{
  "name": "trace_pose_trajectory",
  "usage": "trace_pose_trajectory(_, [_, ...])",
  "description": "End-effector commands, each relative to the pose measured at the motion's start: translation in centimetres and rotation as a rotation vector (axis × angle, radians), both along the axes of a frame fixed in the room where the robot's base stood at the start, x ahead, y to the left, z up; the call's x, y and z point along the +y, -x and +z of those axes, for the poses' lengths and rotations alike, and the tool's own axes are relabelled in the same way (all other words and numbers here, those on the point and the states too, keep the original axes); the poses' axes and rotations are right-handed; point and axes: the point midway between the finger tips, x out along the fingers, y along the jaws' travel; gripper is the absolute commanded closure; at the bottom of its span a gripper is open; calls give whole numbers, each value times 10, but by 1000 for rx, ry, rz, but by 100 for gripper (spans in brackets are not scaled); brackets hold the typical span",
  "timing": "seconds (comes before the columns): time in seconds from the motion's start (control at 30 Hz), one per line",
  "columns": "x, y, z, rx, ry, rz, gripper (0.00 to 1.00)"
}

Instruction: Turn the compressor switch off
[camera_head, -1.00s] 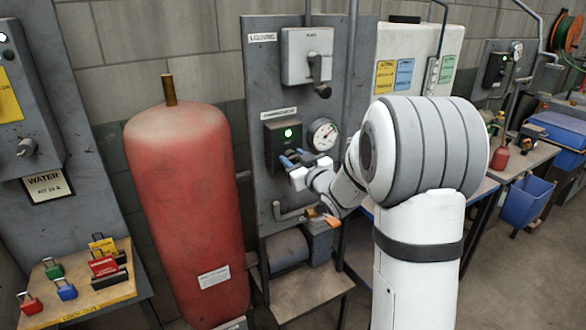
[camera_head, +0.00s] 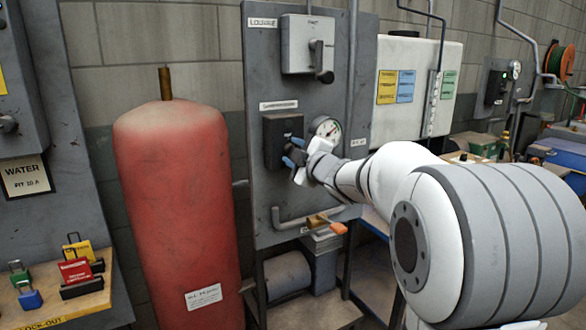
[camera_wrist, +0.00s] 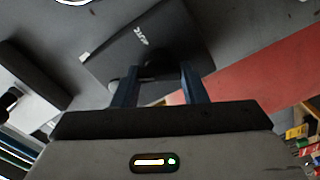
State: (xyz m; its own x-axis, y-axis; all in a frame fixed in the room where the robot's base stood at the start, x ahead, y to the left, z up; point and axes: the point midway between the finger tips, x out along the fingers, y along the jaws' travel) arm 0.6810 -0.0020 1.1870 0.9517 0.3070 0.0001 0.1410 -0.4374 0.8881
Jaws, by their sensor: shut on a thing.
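The compressor switch is a dark box (camera_head: 279,132) on the grey upright panel, under a white label and left of a round gauge. No lit lamp shows on its face now. My gripper (camera_head: 293,158) is at the lower front of this box, its blue fingers shut on the switch handle. In the wrist view the box (camera_wrist: 160,38) lies just beyond the two blue fingers of my gripper (camera_wrist: 158,80). The handle between them is dark and mostly hidden, so its exact angle cannot be told.
A red tank (camera_head: 178,200) stands left of the panel. The louvre switch (camera_head: 309,45) is above, the pressure gauge (camera_head: 326,128) just right of the box. A pipe with an orange-tipped valve (camera_head: 318,220) runs below. Padlocks (camera_head: 75,270) lie on a shelf at the lower left.

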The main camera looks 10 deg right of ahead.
Motion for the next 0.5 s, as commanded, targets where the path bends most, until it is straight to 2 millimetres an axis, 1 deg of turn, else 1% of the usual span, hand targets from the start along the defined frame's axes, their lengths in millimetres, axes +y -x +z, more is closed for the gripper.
trace_pose_trajectory(0.03, [1,0,-6,-15,40,1,84])
trace_pose_trajectory(0.3, [1,0,-5,-83,256,2,84])
trace_pose_trajectory(0.5, [2,0,-5,-119,369,2,84])
